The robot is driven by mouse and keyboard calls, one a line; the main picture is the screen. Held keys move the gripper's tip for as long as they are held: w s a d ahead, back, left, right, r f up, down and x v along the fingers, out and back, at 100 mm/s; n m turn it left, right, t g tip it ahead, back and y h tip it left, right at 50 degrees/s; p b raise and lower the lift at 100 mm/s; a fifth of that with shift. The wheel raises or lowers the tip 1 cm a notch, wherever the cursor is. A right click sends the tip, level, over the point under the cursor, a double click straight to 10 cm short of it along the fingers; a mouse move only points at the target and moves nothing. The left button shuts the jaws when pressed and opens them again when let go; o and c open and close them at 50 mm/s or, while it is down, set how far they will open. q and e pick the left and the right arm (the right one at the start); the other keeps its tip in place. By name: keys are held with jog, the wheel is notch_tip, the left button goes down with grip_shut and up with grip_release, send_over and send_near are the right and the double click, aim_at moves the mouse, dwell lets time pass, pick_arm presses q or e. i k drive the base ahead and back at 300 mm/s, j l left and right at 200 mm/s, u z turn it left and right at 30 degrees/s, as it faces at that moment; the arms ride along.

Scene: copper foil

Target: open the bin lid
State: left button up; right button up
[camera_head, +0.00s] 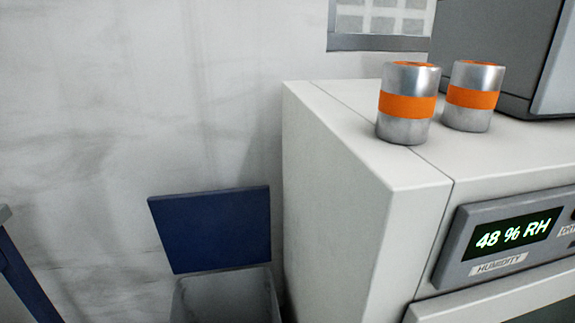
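A grey bin (225,296) stands low beside the white cabinet, at the bottom of the head view. Its dark blue lid (212,228) stands upright at the back of the bin, tilted open against the wall side. The bin's lower part is cut off by the frame edge, and its inside shows only partly. Neither of my grippers is in the head view, so nothing shows touching the lid.
A white cabinet (335,190) with a humidity display (513,235) reading 48 % RH fills the right. Two silver cans with orange bands (408,105) (473,97) stand on it, near a grey box (500,60). A blue-sided object (22,275) shows at the lower left edge.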

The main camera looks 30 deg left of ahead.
aim_at(199, 232)
jog(key=j+z, duration=0.2)
jog(key=j, duration=0.15)
jog(key=k+j+z, duration=0.2)
jog(key=j, duration=0.15)
jog(key=j+z, duration=0.2)
jog(key=j, duration=0.15)
jog(key=k+j+z, duration=0.2)
jog(key=j, duration=0.1)
